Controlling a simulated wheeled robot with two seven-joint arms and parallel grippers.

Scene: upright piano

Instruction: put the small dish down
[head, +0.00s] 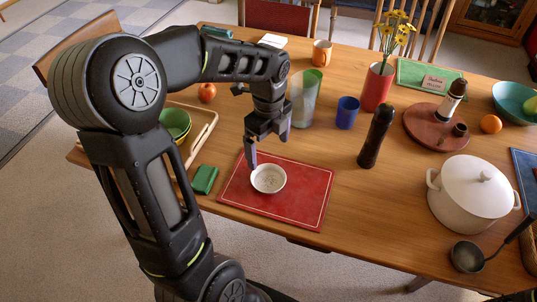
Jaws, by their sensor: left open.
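The small dish (268,179) is white and round, with small dark marks inside. It sits upright on the red placemat (300,205), left of the mat's middle. My left gripper (267,150) is open and points down just above and behind the dish. One finger comes down by the dish's left rim; I cannot tell whether it touches. The other finger is higher, to the right. My right gripper is not in view.
A wooden tray (211,122) with green bowls and a folded green cloth (204,179) lie left. A frosted glass (305,98), blue cup (347,112) and dark pepper mill (376,136) stand behind and right. A white pot (470,200) stands at the right.

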